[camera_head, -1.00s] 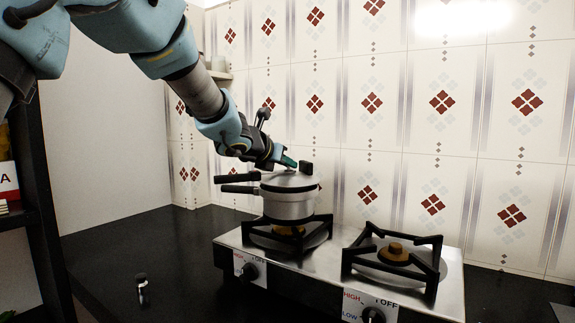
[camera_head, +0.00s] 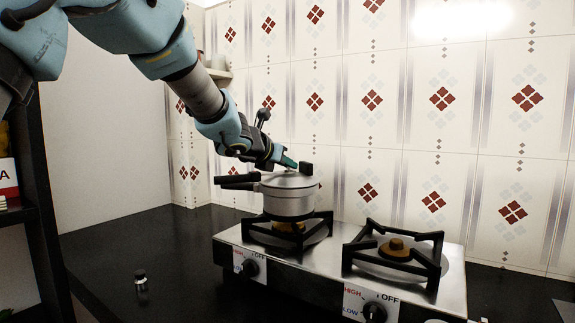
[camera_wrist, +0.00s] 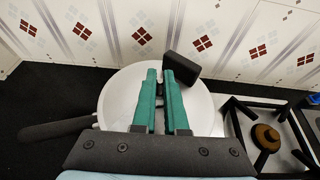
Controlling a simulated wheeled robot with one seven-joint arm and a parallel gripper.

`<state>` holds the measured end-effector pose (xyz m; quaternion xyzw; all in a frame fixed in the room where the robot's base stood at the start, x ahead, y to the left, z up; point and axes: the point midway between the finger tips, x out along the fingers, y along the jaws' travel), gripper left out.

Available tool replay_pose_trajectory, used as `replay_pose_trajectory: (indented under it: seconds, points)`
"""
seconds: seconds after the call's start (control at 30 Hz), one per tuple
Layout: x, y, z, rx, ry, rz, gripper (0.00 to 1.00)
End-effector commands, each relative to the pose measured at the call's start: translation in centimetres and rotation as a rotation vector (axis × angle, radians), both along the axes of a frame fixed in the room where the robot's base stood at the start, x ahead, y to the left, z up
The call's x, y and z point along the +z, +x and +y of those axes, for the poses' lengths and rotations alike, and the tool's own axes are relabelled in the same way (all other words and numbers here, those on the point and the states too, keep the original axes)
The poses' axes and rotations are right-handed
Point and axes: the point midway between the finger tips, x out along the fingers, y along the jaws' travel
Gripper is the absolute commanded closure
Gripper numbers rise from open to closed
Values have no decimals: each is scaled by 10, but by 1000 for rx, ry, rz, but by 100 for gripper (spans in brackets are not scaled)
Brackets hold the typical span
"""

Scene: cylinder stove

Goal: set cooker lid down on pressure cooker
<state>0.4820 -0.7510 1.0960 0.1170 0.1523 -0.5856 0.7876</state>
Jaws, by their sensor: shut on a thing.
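The pressure cooker (camera_head: 291,203) is a silver pot with a black side handle, on the left burner of the stove. The silver cooker lid (camera_head: 290,181) lies at the pot's rim, with almost no gap visible between them. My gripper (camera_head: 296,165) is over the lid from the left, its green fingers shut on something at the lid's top. In the wrist view the lid (camera_wrist: 118,101) is a pale disc under my gripper (camera_wrist: 160,82), with a black block (camera_wrist: 182,67) beside the fingertips. The exact grip point is partly hidden by the fingers.
The stove (camera_head: 345,262) has a free right burner (camera_head: 396,250) with a black grate. The tiled wall (camera_head: 400,100) is close behind the cooker. A dark shelf (camera_head: 40,200) stands at the far left.

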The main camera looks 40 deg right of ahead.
Motion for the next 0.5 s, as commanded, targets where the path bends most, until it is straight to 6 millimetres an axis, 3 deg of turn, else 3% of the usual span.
replay_pose_trajectory:
  seconds: [0.5]
  points:
    - [-4,0,0,0,-3,-1,100]
